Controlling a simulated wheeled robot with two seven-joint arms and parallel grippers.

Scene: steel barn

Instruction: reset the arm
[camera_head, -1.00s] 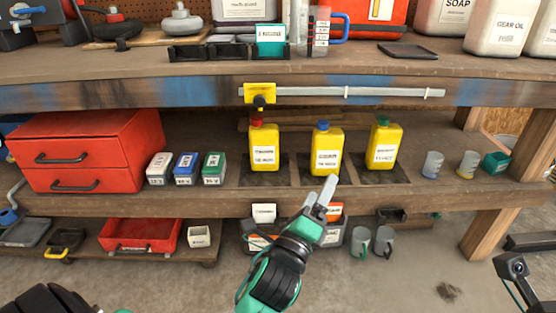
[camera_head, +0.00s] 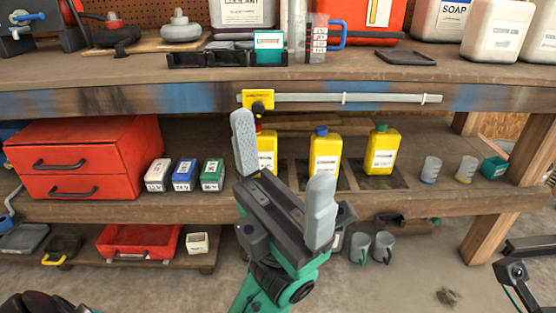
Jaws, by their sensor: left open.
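My left gripper (camera_head: 282,180) is open and empty, with its two grey fingers spread wide in front of the middle shelf. Its arm comes up from the bottom of the view. The blue-capped yellow bottle (camera_head: 325,150) stands upright just behind the right finger. The green-capped yellow bottle (camera_head: 382,150) stands clear to the right. My right gripper cannot be made out; a dark arm part with a small camera shows at the lower right edge.
A red drawer box (camera_head: 85,158) and three small cartons (camera_head: 184,174) sit left on the shelf. Cups (camera_head: 430,169) stand at right. A yellow-ended bar (camera_head: 340,98) runs along the upper bench edge. Grey mugs (camera_head: 383,247) stand below. The bench post (camera_head: 497,215) is at right.

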